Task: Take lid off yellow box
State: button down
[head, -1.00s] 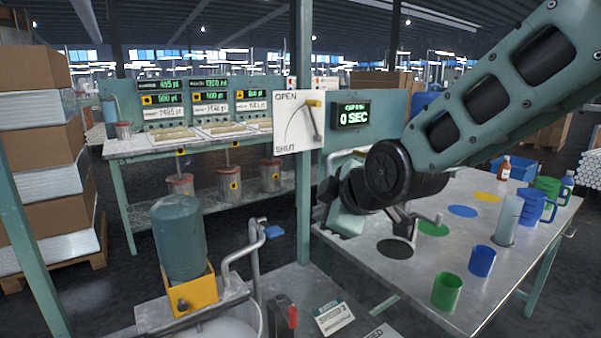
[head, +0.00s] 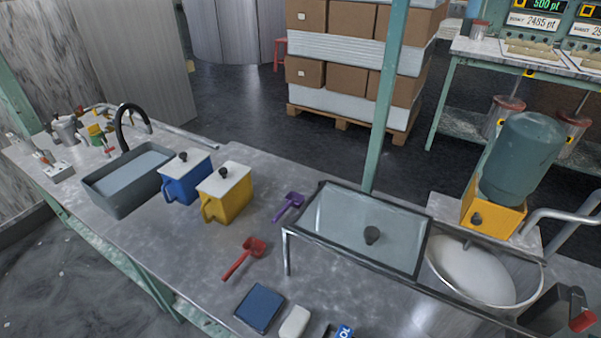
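The yellow box (head: 230,202) stands upright on the metal counter, left of the middle of the head view. It has a handle on its left side. Its white lid (head: 225,178) lies on top, with a dark knob (head: 223,172) on it. A blue box (head: 186,184) of the same kind, also with a white lid, stands just left of and behind it. My gripper and arm are not in view now.
A sink (head: 128,180) with a black tap lies to the left. A red scoop (head: 245,258) and a purple scoop (head: 289,206) lie near the yellow box.

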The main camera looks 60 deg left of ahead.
aim_at(219, 183)
jog(key=u, duration=2.5)
jog(key=i+j+z, duration=0.2)
jog(key=i+j, duration=0.15)
jog(key=j, duration=0.3)
jog(key=i+j+z, duration=0.1)
jog(key=j, duration=0.25)
jog(key=i+j+z, duration=0.1)
jog(key=i+j, duration=0.15)
jog(key=i+j+z, duration=0.15)
jog(key=j, duration=0.3)
jog(key=i+j+z, duration=0.1)
jog(key=j, duration=0.3)
